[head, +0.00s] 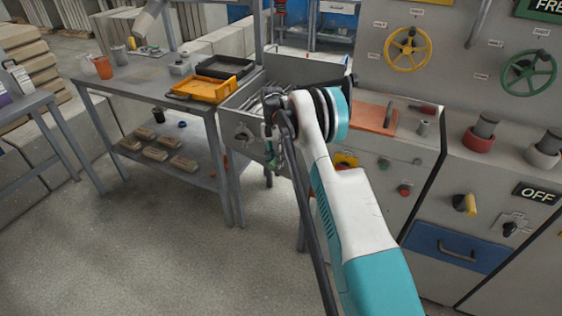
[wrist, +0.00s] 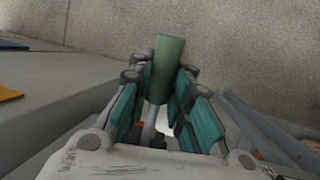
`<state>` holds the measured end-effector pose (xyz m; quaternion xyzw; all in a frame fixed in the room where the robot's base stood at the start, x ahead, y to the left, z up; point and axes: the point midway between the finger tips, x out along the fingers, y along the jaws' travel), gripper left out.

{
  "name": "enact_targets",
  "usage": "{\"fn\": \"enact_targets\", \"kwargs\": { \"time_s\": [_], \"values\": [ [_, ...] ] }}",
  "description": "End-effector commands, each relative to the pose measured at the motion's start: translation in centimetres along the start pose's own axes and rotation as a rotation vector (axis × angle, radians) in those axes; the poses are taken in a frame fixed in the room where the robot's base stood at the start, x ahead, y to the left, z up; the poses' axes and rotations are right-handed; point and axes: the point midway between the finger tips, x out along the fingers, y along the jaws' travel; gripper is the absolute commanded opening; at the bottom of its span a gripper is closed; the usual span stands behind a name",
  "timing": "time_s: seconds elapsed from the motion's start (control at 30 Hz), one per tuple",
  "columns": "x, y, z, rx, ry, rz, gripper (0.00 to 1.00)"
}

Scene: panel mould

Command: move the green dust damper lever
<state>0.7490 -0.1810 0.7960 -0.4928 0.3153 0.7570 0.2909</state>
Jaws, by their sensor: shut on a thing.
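The green lever handle (wrist: 168,60) is a plain green cylinder on a thin light metal rod, seen in the wrist view. My gripper (wrist: 158,88) is shut on the handle, with teal finger pads on both sides of it. The handle's far end sticks out beyond the fingertips. The rod runs down between the fingers, and its base is hard to make out. In the head view my white and teal arm reaches to the left side of the grey panel cabinet (head: 385,160), and the arm largely hides the lever there.
A metal workbench (head: 150,90) with an orange tray (head: 208,88) and a black tray (head: 225,67) stands left of the arm. The panel carries a yellow handwheel (head: 408,49), a green handwheel (head: 529,72) and a blue drawer (head: 460,248). The floor at front left is clear.

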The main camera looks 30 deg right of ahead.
Motion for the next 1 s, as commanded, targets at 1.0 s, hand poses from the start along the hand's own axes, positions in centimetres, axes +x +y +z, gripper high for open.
{"fn": "enact_targets", "kwargs": {
  "time_s": [1.0],
  "values": [
    [-0.6,-0.45,0.87,-0.016,-0.081,-0.002,0.4]
  ]
}}
